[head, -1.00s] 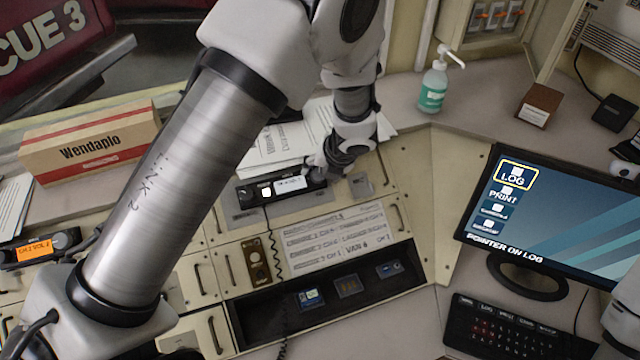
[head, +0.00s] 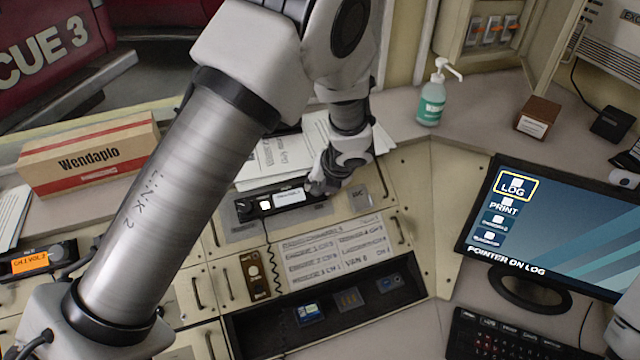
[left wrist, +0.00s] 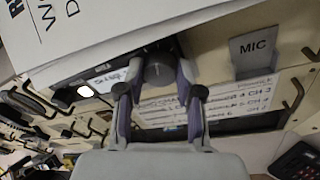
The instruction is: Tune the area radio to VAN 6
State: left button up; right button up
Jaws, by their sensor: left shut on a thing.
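A dark radio (head: 252,211) is set in the console, with a pale display (head: 289,197), a lit white button (head: 264,205) and a knob at its left end. My left gripper (head: 322,185) is at its right end. In the left wrist view, the fingers (left wrist: 160,90) are shut on a dark round knob (left wrist: 158,69), one on each side. The display's text is too small to read. A white channel card (head: 335,247) below the radio has a VAN 6 line; its channel number is unclear. My right gripper is not in view.
Another radio (head: 62,250) with an orange display stands at the left. Papers (head: 275,160) lie behind the held radio; a MIC plate (left wrist: 254,50) is to its right. A coiled cord hangs in front. A monitor (head: 545,225) and sanitizer bottle (head: 432,100) stand to the right.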

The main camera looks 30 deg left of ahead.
pick_arm(q)
jog(key=n, duration=0.3)
jog(key=shift+a+f+h+b, duration=0.1)
jog(key=shift+h+b, duration=0.2)
jog(key=shift+b, duration=0.05)
jog(key=shift+s+n+h+b, duration=0.1)
jog(key=shift+n+h+b, duration=0.2)
jog(key=shift+n+b, duration=1.15)
jog(key=shift+n+p, duration=0.55)
jog(key=shift+n, duration=0.1)
jog(key=o, duration=1.1)
jog(key=shift+o, duration=0.3)
